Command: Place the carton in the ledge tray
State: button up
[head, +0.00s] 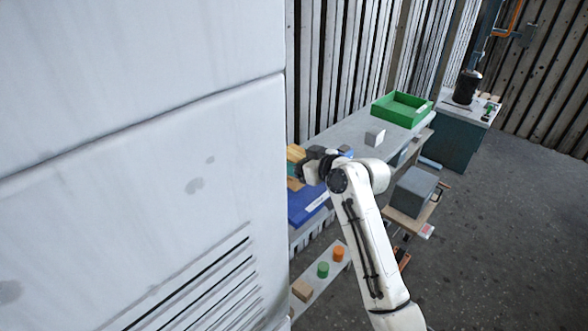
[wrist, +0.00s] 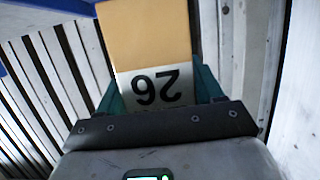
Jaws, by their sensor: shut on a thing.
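My gripper (wrist: 158,88) is shut on a tan carton (wrist: 145,35) with a white label reading 26, seen upside down in the wrist view. Its teal fingers press on both sides of the label end. In the head view the carton (head: 295,153) shows partly at the edge of the big white housing, with my gripper (head: 297,170) beside it, mostly hidden by the wrist. A green open tray (head: 383,115) stands on the far end of the long grey ledge, well to the right of and beyond my gripper. It looks empty; the view does not show which tray is the ledge tray.
The white housing (head: 150,170) fills the left side, close to my gripper. A blue bin (head: 305,207) is below my wrist. A dark grey box (head: 413,192) stands lower right.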

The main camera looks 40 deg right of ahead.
jog(key=shift+w+f+p, duration=0.1)
jog(key=shift+f+p, duration=0.35)
jog(key=shift+f, duration=1.15)
jog(key=shift+f, duration=0.1)
jog(key=o, duration=1.2)
jog(key=shift+r, duration=0.2)
jog(key=b+v, duration=0.2)
jog(key=v, duration=1)
jog(key=shift+a+f, duration=0.1)
